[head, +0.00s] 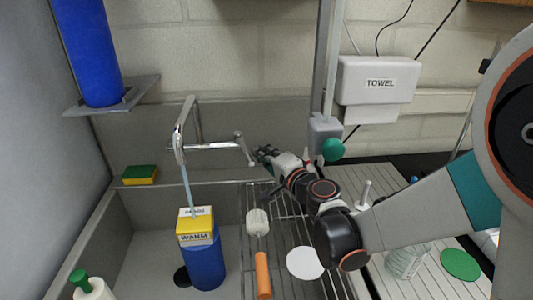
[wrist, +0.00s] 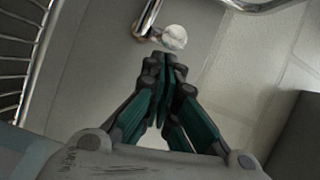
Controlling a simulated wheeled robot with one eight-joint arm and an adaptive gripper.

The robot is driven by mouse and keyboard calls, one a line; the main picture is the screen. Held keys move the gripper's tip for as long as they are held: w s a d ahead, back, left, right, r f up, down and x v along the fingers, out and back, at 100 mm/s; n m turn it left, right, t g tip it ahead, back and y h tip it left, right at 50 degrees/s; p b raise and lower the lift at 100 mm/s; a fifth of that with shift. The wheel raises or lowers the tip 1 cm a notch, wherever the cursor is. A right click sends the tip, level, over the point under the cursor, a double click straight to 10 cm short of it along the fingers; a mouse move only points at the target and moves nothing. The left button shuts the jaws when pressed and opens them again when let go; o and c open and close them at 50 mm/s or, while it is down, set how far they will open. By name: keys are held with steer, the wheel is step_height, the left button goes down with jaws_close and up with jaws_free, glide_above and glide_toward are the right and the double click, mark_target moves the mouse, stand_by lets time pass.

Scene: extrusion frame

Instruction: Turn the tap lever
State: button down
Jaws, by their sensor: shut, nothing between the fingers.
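The chrome tap (head: 181,140) stands at the back of the sink, with a horizontal bar running right to its lever (head: 245,150). The lever slants down to the right. In the wrist view the lever's chrome end (wrist: 145,20) and a pale round knob (wrist: 174,37) show just beyond my fingertips. My gripper (head: 262,152) is shut and empty, just right of the lever; it also shows in the wrist view (wrist: 164,62). I cannot tell whether the fingertips touch the lever. A thin pale-blue streak, like water, runs down from the spout.
Under the spout stands a blue cylinder (head: 206,268) with a yellow block (head: 195,226) marked "WARM". A grey post (head: 327,80), a green knob (head: 333,149) and a towel box (head: 376,80) stand right of the tap.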

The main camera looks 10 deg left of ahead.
mark_target(247, 152)
steer(key=s+a, duration=0.2)
steer(key=shift+a, duration=0.35)
steer(key=shift+d, duration=0.1)
